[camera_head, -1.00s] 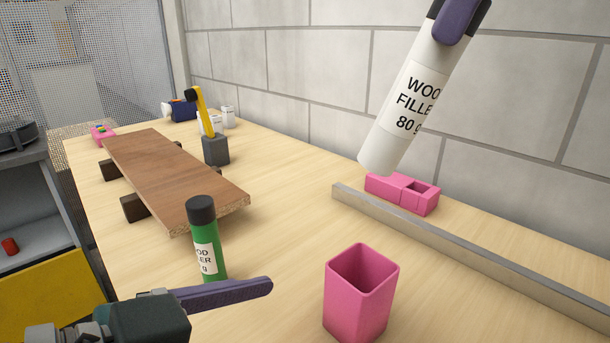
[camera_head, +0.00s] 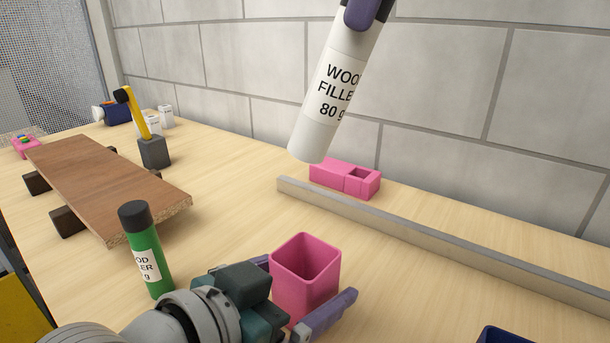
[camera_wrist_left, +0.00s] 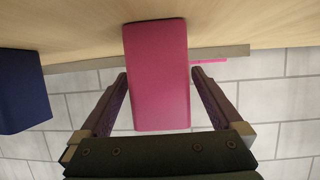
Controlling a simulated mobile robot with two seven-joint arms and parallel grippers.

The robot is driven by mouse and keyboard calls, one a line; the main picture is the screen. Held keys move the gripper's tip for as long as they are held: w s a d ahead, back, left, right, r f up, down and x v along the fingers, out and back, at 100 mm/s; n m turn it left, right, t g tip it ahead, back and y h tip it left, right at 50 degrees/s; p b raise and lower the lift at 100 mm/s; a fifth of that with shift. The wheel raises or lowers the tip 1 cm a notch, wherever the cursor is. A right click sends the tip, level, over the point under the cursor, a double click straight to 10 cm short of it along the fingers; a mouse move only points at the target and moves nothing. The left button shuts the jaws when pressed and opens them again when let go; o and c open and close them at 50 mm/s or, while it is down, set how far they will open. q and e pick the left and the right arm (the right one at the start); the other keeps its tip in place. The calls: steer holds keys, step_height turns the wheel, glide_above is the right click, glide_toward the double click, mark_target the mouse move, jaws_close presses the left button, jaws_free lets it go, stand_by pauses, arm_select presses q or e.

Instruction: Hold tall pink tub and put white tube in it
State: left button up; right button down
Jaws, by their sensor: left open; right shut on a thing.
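The tall pink tub (camera_head: 306,282) stands upright on the table, its open top facing up and looking empty. My left gripper (camera_head: 310,277) is open with a finger on either side of the tub. In the left wrist view, the tub (camera_wrist_left: 157,75) sits between the spread fingers (camera_wrist_left: 158,75), with a gap on both sides. The white tube (camera_head: 327,100), labelled wood filler, hangs tilted in the air above and behind the tub, lower end down. My right gripper (camera_head: 366,12) is shut on its dark upper end and is partly cut off by the frame.
A green tube (camera_head: 146,258) stands left of my left wrist. A brown board (camera_head: 100,185) rests on dark blocks at left. A metal rail (camera_head: 430,236) and a low pink holder (camera_head: 344,178) lie behind the tub. A dark blue container (camera_head: 503,335) is at the lower right.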

arm_select(q)
steer(key=c, duration=1.3)
arm_select(e)
step_height(320, 180, down, 13)
stand_by(1.1)
steer(key=shift+c, duration=2.1)
jaws_free()
steer(key=shift+r, duration=0.1)
steer(key=v, duration=1.2)
